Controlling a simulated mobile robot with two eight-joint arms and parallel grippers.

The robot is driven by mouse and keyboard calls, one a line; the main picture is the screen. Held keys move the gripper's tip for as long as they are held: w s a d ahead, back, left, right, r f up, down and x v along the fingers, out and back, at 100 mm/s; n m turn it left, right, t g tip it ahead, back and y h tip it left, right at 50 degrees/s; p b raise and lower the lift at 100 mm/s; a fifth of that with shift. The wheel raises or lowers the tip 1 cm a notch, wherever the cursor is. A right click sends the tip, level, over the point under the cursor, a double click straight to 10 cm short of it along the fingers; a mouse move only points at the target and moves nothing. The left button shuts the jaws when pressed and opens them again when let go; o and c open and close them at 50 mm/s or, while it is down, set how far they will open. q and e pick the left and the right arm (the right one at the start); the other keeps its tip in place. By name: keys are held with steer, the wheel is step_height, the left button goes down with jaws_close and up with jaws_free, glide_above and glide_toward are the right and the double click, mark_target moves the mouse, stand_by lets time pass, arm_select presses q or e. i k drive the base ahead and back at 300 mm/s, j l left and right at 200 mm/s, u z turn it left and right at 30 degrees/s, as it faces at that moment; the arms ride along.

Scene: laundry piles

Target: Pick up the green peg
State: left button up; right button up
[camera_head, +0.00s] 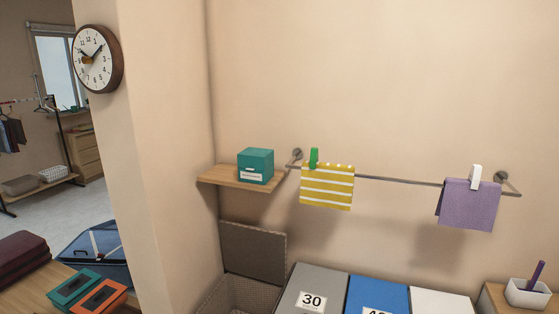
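The green peg (314,158) is clipped upright over the wall rail (395,179), at the top edge of a yellow cloth with white stripes (327,188). The cloth hangs from the rail, right of a small wooden shelf. Neither of my grippers shows in the head view, so I cannot see whether they are open or shut.
A teal box (256,166) stands on the wooden shelf (220,176). A white peg (475,177) sits on a purple cloth (468,205) farther right. Below are an open wicker hamper (252,253) and grey (318,277), blue (378,293) and white bins (440,302).

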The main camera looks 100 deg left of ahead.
mark_target(313, 151)
steer(key=l+u, duration=0.2)
steer(key=u, duration=2.9)
